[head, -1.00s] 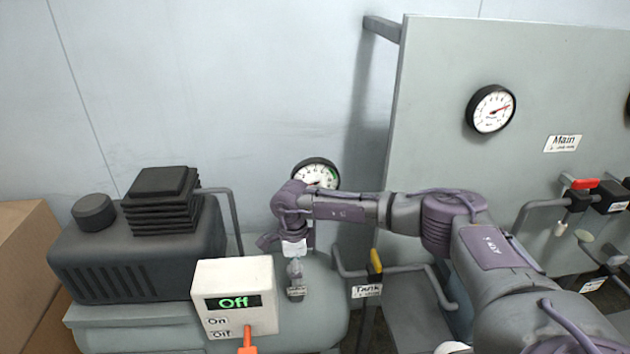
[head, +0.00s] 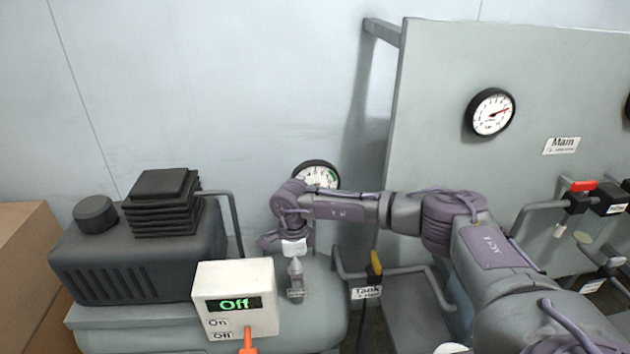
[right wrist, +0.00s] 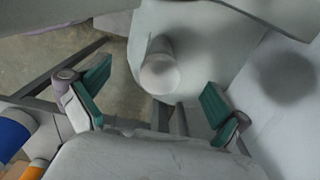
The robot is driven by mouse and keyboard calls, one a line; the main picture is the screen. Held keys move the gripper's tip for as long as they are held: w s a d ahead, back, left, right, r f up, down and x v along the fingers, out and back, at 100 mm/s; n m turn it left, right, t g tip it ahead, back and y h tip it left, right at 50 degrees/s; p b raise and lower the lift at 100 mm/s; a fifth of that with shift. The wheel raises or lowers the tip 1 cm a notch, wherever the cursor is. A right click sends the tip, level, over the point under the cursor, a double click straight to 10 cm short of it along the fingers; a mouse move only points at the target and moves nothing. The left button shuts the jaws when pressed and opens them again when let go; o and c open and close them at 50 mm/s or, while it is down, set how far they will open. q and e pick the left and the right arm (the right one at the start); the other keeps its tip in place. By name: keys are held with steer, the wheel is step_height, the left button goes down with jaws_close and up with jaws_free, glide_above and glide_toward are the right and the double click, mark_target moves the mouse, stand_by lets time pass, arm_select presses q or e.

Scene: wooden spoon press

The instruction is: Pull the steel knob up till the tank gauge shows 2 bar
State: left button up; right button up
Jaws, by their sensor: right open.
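The steel knob (head: 296,272) is a small grey pointed fitting on top of the green-grey tank (head: 325,300) in the head view. My right gripper (head: 287,243) is just above it, pointing down. In the right wrist view it is open (right wrist: 155,96), its teal pads apart. A pale round-ended cylinder (right wrist: 160,72) shows between and beyond the pads; I cannot tell surely that it is the knob. The round tank gauge (head: 318,172) is behind my right wrist, which covers its lower part. I cannot read its needle. My left gripper is not in view.
A white switch box (head: 236,275) reading "Off" has an orange lever (head: 248,340). A dark compressor block (head: 130,255) stands left. A yellow-handled valve (head: 376,264) is right of the tank. The main gauge (head: 490,112) hangs on the panel (head: 440,60).

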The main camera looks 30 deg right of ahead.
steer(key=shift+r+p, duration=1.8)
steer(key=shift+r, duration=1.25)
steer(key=shift+s+f, duration=0.1)
